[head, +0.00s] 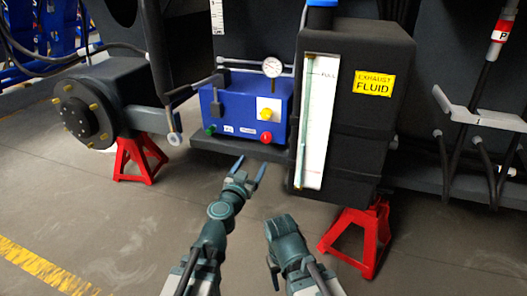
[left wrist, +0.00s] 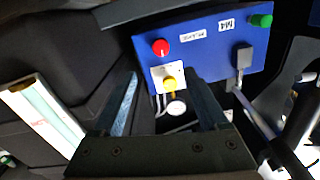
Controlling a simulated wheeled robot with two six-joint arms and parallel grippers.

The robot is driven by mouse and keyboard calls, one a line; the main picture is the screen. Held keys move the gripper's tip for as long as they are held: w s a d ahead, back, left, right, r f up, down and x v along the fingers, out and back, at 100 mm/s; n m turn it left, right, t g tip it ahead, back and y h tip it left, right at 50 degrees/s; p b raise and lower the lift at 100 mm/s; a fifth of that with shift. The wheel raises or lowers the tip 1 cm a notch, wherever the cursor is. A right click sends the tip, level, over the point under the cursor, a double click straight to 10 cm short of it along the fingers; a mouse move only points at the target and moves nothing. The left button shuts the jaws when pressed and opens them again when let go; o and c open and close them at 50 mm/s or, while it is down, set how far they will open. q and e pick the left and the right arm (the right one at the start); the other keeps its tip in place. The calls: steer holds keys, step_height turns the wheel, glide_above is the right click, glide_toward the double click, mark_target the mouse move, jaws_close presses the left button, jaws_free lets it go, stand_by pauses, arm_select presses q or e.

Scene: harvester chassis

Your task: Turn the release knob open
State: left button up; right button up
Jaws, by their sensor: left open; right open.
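A blue box (head: 243,107) carries a green knob (head: 210,131), a red knob (head: 266,138) and a yellow knob (head: 267,113) on a white plate. Which of these is the release knob I cannot read from the labels. My left gripper (head: 251,168) is open and empty, below and in front of the box. In the left wrist view the yellow knob (left wrist: 169,84) shows between my left gripper's fingers (left wrist: 165,98), beyond them and apparently untouched. The red knob (left wrist: 160,47) and green knob (left wrist: 261,20) are also there. My right gripper (head: 280,224) is open, lower and further right, with its fingers mostly hidden.
A black exhaust fluid tank (head: 362,128) with a white level gauge (head: 319,120) stands right of the box. A round pressure gauge (head: 272,67) sits above the box. Red stands (head: 358,240) are below the tank. The floor in front is free.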

mark_target(265, 140)
arm_select(q)
steer(key=shift+a, duration=0.1)
steer(key=x, duration=1.4)
steer(key=shift+s, duration=0.1)
steer(key=shift+a, duration=0.1)
jaws_close()
